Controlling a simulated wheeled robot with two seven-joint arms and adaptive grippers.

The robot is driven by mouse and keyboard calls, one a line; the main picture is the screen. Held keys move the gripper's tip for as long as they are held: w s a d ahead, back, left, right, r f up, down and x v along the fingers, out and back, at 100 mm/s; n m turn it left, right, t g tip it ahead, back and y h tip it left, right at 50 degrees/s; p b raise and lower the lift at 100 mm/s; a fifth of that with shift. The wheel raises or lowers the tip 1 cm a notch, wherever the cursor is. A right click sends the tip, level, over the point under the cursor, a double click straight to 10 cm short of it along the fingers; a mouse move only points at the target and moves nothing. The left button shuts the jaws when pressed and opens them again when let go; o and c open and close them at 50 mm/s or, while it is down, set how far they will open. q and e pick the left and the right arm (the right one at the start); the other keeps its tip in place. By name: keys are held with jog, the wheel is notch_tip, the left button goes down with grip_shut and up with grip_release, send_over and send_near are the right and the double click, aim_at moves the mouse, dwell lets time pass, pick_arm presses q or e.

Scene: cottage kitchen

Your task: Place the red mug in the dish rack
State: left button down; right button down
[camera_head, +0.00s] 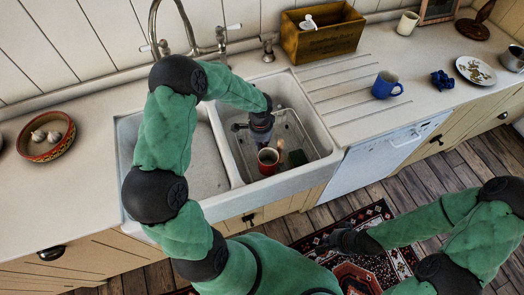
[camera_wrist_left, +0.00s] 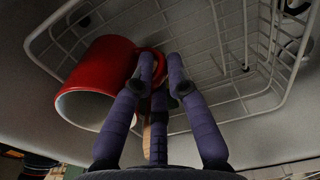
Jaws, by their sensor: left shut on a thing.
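The red mug (camera_head: 268,161) is in the right sink basin, inside or just over the wire dish rack (camera_head: 299,122). My left gripper (camera_head: 263,143) reaches down into the basin from above, at the mug. In the left wrist view the red mug (camera_wrist_left: 103,68) is beside the fingers (camera_wrist_left: 160,72), which are shut on it at its handle. The white rack wires (camera_wrist_left: 222,45) lie behind the mug. Whether the mug's base touches the rack is unclear. My right gripper (camera_head: 328,243) hangs over the floor rug, away from the counter; its fingers are too dark to judge.
The left basin (camera_head: 190,160) is empty. A tap (camera_head: 200,45) stands behind my left arm. A brown caddy (camera_head: 322,35) is behind the draining board.

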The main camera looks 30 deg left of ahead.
pick_arm(q)
jog(key=shift+f+b, duration=0.55)
jog(key=shift+f, duration=1.85)
jog(key=shift+r, duration=0.1)
jog(key=shift+f, duration=0.2)
jog(key=c, duration=1.2)
grip_release()
jog(key=shift+c, duration=0.2)
jog(key=shift+r, duration=0.15)
jog(key=shift+r, duration=0.3)
jog(key=r+p, duration=0.1)
jog(key=r, duration=0.4)
jog(key=r+p, duration=0.1)
jog(key=r, duration=0.5)
jog(key=shift+s+r+p, duration=0.2)
jog(key=shift+r+p, duration=0.05)
jog(key=shift+p, duration=0.15)
